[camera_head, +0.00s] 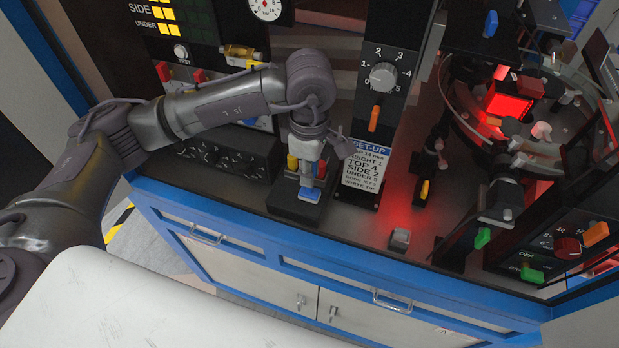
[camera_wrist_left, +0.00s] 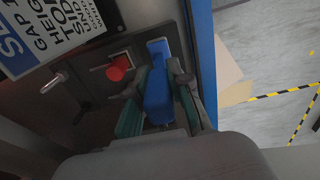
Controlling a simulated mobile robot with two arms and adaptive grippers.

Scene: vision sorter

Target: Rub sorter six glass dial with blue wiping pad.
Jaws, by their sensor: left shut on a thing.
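My left gripper (camera_head: 307,178) points down over a small black stand (camera_head: 291,210) at the front edge of the bench. It is shut on the blue wiping pad (camera_head: 311,194), whose blue end shows below the fingers. In the left wrist view the green-lined fingers (camera_wrist_left: 159,105) sit on both sides of the pad's blue body (camera_wrist_left: 157,92). I cannot tell whether the pad still touches the stand. A round white dial (camera_head: 266,8) with red marks is at the top of the head view, cut by the edge; I cannot tell whether it is the sorter six dial. My right gripper is not in view.
A set-up label (camera_head: 366,166) and a panel with a grey knob (camera_head: 383,76) stand just right of the gripper. A red knob (camera_wrist_left: 119,68) is close beside the fingers. A red-lit round machine (camera_head: 510,105) fills the right. Blue-framed cabinets (camera_head: 265,282) lie below.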

